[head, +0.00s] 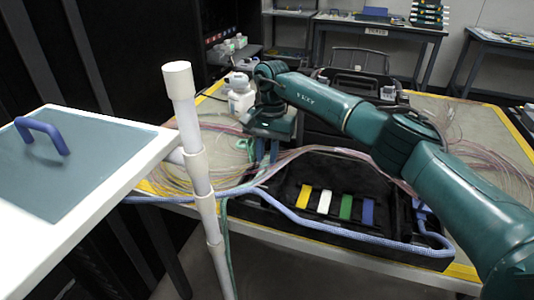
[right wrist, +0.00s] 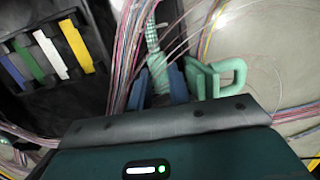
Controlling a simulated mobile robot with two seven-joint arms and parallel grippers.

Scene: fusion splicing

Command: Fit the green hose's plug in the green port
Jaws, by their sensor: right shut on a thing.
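My right gripper (head: 267,152) reaches down over the table's left part, beyond the black case. In the right wrist view its blue fingers (right wrist: 159,88) are shut on the pale green ribbed hose (right wrist: 154,42), which runs away between them. The plug end is hidden by the gripper body. A pale green loop-shaped piece (right wrist: 215,77) is just right of the fingers; I cannot tell if it joins the hose. A green block (head: 346,207) stands in a row in the case, between white and blue ones. I cannot make out a port opening. My left gripper is out of view.
The black case (head: 290,170) holds the row of coloured blocks. A blue hose (head: 330,228) runs along its front. Thin pink cables (head: 340,153) spread over the table. A white post (head: 190,135) and blue-handled panel (head: 75,165) stand left. White bottles (head: 240,98) stand behind the gripper.

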